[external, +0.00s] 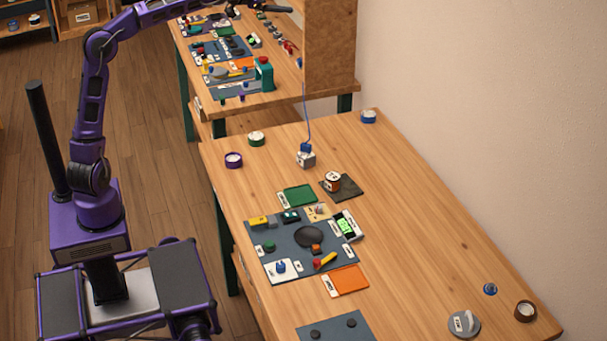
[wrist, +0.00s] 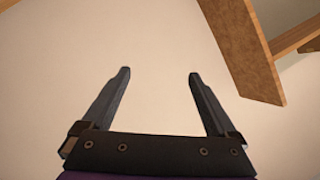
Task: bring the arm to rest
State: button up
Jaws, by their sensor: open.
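My purple arm (external: 93,90) rises from its base at the left, and its upper part bends right along the top edge of the external view. In the wrist view my gripper (wrist: 158,75) is open, its two dark fingers wide apart with nothing between them. Behind the fingers is a plain pale wall (wrist: 150,35). In the external view the arm's end is partly cut off by the top edge, above the far bench.
A wooden panel (wrist: 241,50) stands right of the fingers. The near bench (external: 420,230) holds a dark blue panel (external: 283,232), a green tray (external: 298,198), an orange tray (external: 346,280) and small round items. The far bench (external: 290,90) is crowded. Floor (external: 150,130) is clear between arm and benches.

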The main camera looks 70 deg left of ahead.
jog(key=s+d+r+m+t, duration=0.2)
jog(key=s+d+r+m, duration=0.15)
jog(key=d+r, duration=0.25)
jog(key=d+f+m+t+h+b, duration=0.15)
jog(key=d+f+m, duration=0.25)
jog(key=d+m, duration=0.75)
jog(key=s+d+f+n+g+h+p, duration=0.1)
jog(key=s+f+n+g, duration=0.2)
jog(key=s+f+n, duration=0.3)
jog(key=s+d+f+n+g+p, duration=0.1)
jog(key=s+f+n+g, duration=0.3)
jog(key=s+f, duration=0.7)
jog(key=s+d+f+n+g+h+p, duration=0.1)
jog(key=s+f+n+g, duration=0.3)
jog(key=s, duration=1.6)
notch_tip(320, 180, down, 6)
jog(key=n+p, duration=0.1)
jog(key=n, duration=0.3)
jog(key=shift+d+r+n+h, duration=0.2)
jog(key=shift+d+n+h, duration=0.05)
jog(key=shift+n+h, duration=0.1)
